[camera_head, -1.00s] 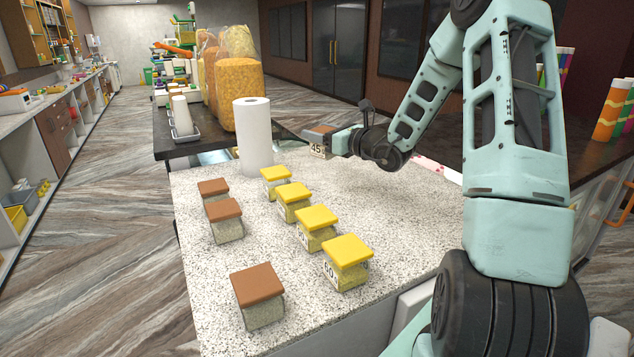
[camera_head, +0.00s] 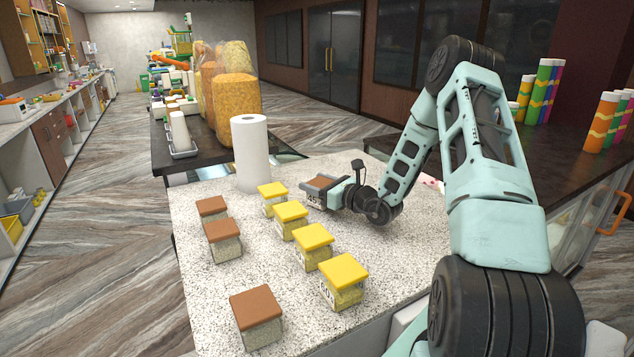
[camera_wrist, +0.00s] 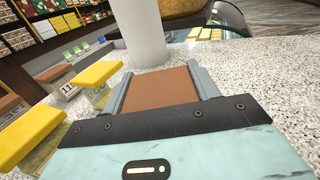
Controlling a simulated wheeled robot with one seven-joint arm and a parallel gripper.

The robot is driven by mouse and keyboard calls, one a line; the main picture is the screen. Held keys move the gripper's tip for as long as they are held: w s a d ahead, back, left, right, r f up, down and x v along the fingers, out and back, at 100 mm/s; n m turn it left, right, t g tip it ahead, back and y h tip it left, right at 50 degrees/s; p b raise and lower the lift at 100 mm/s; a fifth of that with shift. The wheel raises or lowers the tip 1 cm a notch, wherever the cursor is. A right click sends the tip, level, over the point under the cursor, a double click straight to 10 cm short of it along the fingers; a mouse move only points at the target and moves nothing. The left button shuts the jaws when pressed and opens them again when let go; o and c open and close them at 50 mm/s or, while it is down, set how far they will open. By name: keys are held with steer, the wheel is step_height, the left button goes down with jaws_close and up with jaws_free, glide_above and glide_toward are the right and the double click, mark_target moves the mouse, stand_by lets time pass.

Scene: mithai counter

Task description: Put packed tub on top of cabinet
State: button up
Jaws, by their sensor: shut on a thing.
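My gripper (camera_head: 324,190) is shut on a brown-lidded packed tub (camera_head: 318,183), with a label on its side. In the wrist view the tub's brown lid (camera_wrist: 162,88) lies level between the two grey fingers. The tub is upright, low over the speckled white top of the cabinet (camera_head: 400,235), right of the far yellow-lidded tub; I cannot tell if its base touches. Three other brown-lidded tubs stand on the left: two at the back (camera_head: 212,207) (camera_head: 223,238) and one at the front (camera_head: 256,315).
Several yellow-lidded tubs (camera_head: 313,243) stand in a slanting row left of my gripper. A paper roll (camera_head: 250,150) stands behind them. A dark counter with large snack bags (camera_head: 236,108) lies beyond. The surface in front of my gripper is clear.

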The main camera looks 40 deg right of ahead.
steer(key=shift+f, duration=0.2)
steer(key=o, duration=1)
steer(key=shift+r, duration=0.1)
steer(key=shift+c, duration=0.2)
steer(key=shift+r, duration=0.1)
steer(key=shift+s+d+b, duration=0.1)
steer(key=shift+s+b, duration=0.2)
steer(key=s+b, duration=0.1)
steer(key=s, duration=0.2)
steer(key=s+d+b, duration=0.1)
steer(key=s+b, duration=0.1)
steer(key=s, duration=0.2)
steer(key=s+b, duration=0.2)
steer(key=s, duration=0.1)
steer(key=shift+s+d, duration=0.15)
steer(key=shift+s, duration=0.55)
